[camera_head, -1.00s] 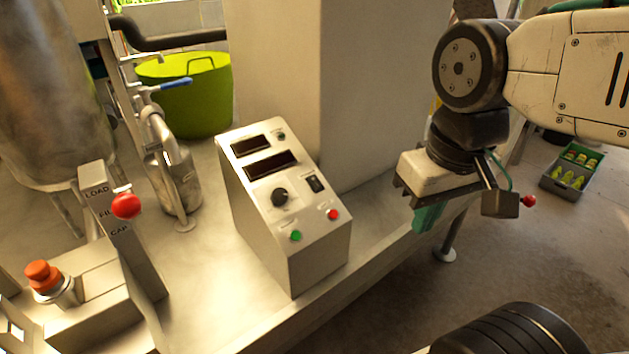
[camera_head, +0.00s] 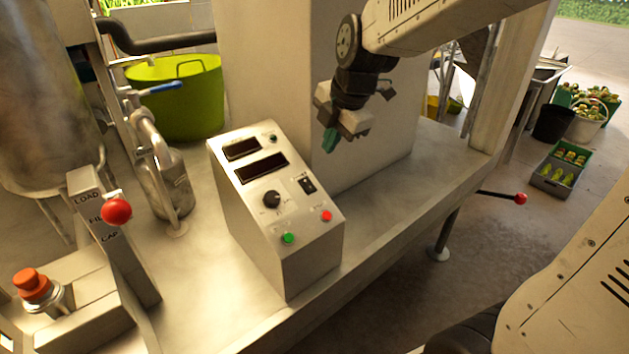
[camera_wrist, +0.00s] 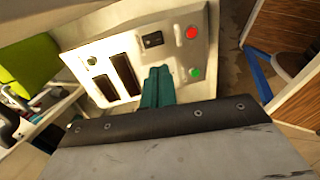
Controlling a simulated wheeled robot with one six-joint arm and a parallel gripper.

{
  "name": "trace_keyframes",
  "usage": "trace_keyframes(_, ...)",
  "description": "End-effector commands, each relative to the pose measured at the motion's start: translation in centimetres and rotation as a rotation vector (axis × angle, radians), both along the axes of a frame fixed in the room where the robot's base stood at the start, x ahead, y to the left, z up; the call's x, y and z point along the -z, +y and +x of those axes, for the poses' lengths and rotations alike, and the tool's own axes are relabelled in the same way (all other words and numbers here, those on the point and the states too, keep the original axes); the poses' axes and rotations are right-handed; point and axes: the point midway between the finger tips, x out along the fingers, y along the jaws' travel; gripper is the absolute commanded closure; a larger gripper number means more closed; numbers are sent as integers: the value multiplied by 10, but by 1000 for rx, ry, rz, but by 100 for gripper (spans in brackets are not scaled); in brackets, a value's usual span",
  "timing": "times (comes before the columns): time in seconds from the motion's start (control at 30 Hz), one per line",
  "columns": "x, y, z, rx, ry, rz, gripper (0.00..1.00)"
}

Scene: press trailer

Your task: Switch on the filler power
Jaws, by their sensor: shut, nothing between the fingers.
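The filler control box (camera_head: 290,260) stands on the metal bench, with its sloped panel facing up. The panel bears two dark displays, a black knob (camera_head: 271,199), a black rocker switch (camera_head: 308,186), a green button (camera_head: 288,238) and a red button (camera_head: 326,216). My gripper (camera_head: 329,140) is above and behind the panel's upper right, apart from it, with its green fingers shut and empty. In the wrist view the shut fingers (camera_wrist: 158,84) point toward the panel and hide the knob. The rocker switch (camera_wrist: 152,40) shows beyond their tips. The switch's position cannot be told.
A lever with a red ball (camera_head: 117,211) and an orange-red button (camera_head: 32,284) stand at the left. A metal jug (camera_head: 165,185) stands left of the box. A white column (camera_head: 270,70) rises behind it. The bench to the right is clear.

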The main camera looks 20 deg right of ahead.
Motion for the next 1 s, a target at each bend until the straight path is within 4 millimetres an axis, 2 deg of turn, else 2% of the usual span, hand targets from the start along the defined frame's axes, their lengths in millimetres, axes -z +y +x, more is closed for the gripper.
trace_keyframes(0.47,6,0,4,-20,-3,-7,100)
trace_keyframes(0.67,36,4,14,-20,1,-7,100)
trace_keyframes(1.0,102,12,38,-19,1,-7,100)
